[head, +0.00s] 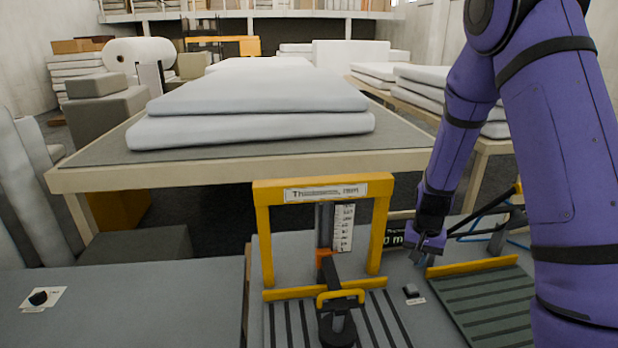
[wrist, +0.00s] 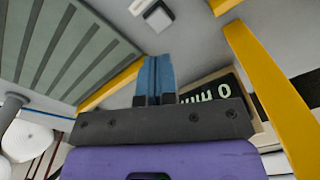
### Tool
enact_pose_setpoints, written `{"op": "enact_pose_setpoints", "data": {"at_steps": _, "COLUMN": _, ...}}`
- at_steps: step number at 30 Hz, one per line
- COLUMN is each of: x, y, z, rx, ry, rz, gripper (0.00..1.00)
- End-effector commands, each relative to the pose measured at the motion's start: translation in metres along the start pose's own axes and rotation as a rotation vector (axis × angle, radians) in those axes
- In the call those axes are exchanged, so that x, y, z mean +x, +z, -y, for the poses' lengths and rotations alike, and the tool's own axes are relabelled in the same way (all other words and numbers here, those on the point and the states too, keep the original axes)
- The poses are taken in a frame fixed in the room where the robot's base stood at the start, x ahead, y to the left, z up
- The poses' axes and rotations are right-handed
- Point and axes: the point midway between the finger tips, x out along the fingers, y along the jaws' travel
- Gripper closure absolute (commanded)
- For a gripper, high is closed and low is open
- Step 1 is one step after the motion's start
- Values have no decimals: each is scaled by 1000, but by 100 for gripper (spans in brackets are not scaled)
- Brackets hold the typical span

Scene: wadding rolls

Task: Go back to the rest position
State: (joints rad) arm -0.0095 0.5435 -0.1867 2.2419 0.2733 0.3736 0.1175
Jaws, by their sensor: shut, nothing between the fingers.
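My gripper (head: 427,254) hangs low over the bench at the right of the yellow gauge frame in the head view. In the wrist view its blue fingers (wrist: 154,75) are together with nothing between them. My purple arm comes down from the upper right. The yellow frame (head: 264,232) carries a thickness scale and a black round-footed plunger (head: 337,330) with a yellow handle. A small display reading 0 mm (head: 393,241) stands just behind my gripper, partly hidden by it. It also shows upside down in the wrist view (wrist: 208,92).
A small grey button block (head: 411,290) sits on the bench below my gripper. A ribbed green panel with a yellow bar (head: 475,267) lies to the right. Behind, a table (head: 240,170) bears white wadding sheets (head: 250,122). A black knob (head: 38,298) is at the left.

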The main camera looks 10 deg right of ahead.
Motion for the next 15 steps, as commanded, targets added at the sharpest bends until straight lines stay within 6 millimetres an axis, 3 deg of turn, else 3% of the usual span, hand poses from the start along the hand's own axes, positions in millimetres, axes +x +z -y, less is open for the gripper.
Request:
{"op": "enact_pose_setpoints", "data": {"at_steps": 5, "x": -41, "y": 7, "z": 7, "rx": -36, "ry": -36, "rz": -28, "gripper": 100}}
{"op": "enact_pose_setpoints", "data": {"at_steps": 15, "x": -151, "y": 46, "z": 13, "rx": -160, "ry": -117, "rz": -109, "gripper": 100}}
